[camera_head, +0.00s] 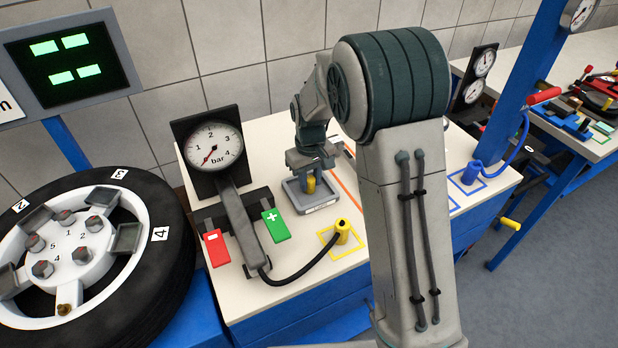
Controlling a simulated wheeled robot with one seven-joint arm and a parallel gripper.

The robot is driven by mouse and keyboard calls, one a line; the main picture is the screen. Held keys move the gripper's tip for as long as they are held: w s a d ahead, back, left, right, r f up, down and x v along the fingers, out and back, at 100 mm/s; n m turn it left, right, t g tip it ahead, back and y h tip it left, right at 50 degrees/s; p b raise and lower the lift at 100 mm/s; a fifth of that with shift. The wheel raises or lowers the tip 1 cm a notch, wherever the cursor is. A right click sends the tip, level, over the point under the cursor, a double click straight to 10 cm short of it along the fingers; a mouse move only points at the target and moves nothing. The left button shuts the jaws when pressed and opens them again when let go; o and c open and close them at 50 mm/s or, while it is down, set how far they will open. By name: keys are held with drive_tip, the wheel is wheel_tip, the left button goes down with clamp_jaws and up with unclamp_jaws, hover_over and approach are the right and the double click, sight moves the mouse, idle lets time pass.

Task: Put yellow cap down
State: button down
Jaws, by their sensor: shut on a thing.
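The yellow cap (311,185) is small and sits between the fingers of my gripper (311,174). My gripper points down over a small grey tray (323,207) on the white bench top, and it is shut on the cap. The cap appears low, within or just above the tray. I cannot tell whether it touches the tray floor. My arm covers part of the bench to the right of the tray.
A pressure gauge (213,147) with a red minus tab (217,249) and a green plus tab (275,225) stands left of the tray. Its black hose runs to a yellow connector (342,231) in a yellow square. A wheel (160,205) is at left. A blue post (520,90) stands at right.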

sight(310, 179)
drive_tip(key=shift+f, duration=0.2)
drive_tip(key=c, duration=1.1)
unclamp_jaws()
drive_tip(key=shift+c, duration=0.2)
drive_tip(key=shift+r, duration=0.1)
wheel_tip(310, 179, up, 12)
drive_tip(key=s+d+m+t, duration=0.1)
drive_tip(key=s+d, duration=0.2)
drive_tip(key=s, duration=0.5)
drive_tip(key=s+d+r+m+t, duration=0.1)
drive_tip(key=s+d, duration=0.3)
drive_tip(key=s, duration=0.4)
drive_tip(key=s+d+m+t, duration=0.1)
drive_tip(key=s+d+m, duration=0.2)
drive_tip(key=s, duration=0.6)
drive_tip(key=shift+d+r+b, duration=0.15)
drive_tip(key=shift+d+b, duration=0.15)
drive_tip(key=shift+d, duration=0.1)
